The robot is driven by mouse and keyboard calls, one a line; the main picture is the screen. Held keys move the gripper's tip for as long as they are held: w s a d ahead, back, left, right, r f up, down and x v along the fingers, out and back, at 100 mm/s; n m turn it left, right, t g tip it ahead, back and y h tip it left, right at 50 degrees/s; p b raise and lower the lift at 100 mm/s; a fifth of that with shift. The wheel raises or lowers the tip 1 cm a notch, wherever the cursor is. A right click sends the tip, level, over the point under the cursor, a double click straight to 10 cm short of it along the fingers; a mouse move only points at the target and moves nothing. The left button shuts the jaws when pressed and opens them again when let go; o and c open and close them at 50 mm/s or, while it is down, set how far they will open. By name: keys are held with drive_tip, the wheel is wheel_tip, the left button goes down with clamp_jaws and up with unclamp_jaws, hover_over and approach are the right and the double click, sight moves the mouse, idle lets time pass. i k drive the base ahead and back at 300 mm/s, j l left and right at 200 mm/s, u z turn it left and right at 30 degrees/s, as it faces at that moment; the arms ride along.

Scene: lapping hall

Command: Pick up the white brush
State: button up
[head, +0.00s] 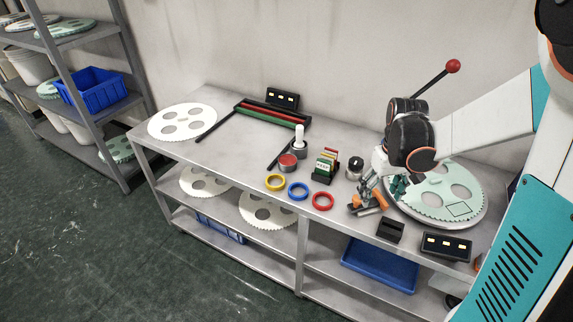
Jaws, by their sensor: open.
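What looks like the white brush (299,134) stands upright in a dark round holder (299,152) near the middle of the bench. Its lower end is hidden in or behind the holder. My gripper (366,189) is open, low over the bench, to the right of and nearer than the brush, and well apart from it. It is beside an orange-handled tool (380,200) and the left edge of the toothed disc. My arm hides part of that disc, and the fingertips are too small to see clearly.
The grey bench (235,150) holds a red pot (288,161), a card rack (325,165), yellow (276,182), blue (298,191) and red (322,201) rings, and a large pale disc (440,197). A red-knobbed lever (453,66) rises behind my arm. The bench's left-front part is clear.

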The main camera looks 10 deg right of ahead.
sight(298, 144)
drive_tip(key=i+j+z, duration=0.15)
drive_tip(key=i+j, duration=0.15)
drive_tip(key=i+j+z, duration=0.1)
drive_tip(key=i+j, duration=0.2)
drive_tip(key=i+j+z, duration=0.15)
drive_tip(key=j, duration=0.35)
drive_tip(key=i+j+z, duration=0.1)
drive_tip(key=i+j, duration=0.25)
drive_tip(key=j, duration=0.1)
